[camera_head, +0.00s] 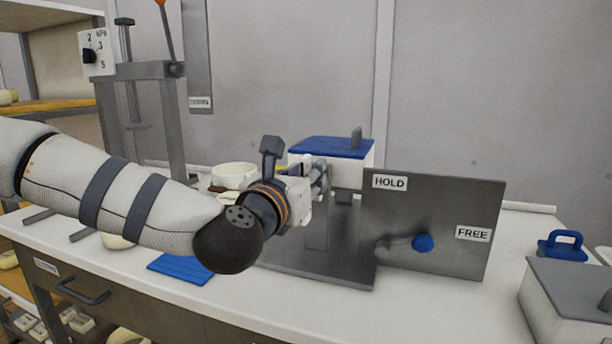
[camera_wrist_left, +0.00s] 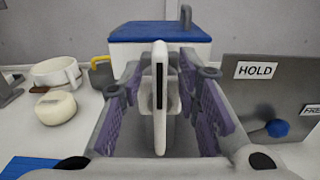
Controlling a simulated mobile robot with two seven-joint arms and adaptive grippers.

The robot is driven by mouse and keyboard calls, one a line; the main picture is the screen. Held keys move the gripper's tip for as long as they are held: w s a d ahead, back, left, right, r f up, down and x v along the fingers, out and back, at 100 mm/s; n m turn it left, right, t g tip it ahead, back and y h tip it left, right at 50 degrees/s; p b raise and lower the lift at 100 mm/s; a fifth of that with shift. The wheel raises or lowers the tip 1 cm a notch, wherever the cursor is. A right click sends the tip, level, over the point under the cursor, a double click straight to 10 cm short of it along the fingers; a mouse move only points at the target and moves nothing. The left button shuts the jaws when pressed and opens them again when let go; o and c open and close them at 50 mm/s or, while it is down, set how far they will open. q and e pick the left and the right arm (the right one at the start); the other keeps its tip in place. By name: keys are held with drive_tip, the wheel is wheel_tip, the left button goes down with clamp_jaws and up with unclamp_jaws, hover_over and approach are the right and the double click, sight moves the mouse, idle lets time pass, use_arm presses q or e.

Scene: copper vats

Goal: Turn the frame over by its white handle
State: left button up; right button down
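A white upright bar with a dark slot, which looks like the white handle (camera_wrist_left: 159,110), stands between the fingers of my left gripper (camera_wrist_left: 160,105) in the left wrist view. The fingers are apart, with a gap visible on each side of the bar. In the head view my left gripper (camera_head: 318,178) is in front of a white box with a blue lid (camera_head: 332,148), held above a grey stand (camera_head: 318,228). The same blue lid (camera_wrist_left: 160,33) is behind the handle in the wrist view. My arm and gripper hide part of the frame. My right gripper is not in view.
A grey panel (camera_head: 390,215) with HOLD and FREE labels and a blue knob (camera_head: 423,243) stands right of the gripper. A blue mat (camera_head: 181,268), a white bowl (camera_head: 234,175) and a grey press (camera_head: 145,75) are left. A grey-lidded box (camera_head: 570,290) is at the right.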

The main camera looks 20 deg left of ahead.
use_arm(q)
drive_tip(key=shift+w, duration=0.35)
drive_tip(key=shift+c, duration=0.2)
clamp_jaws()
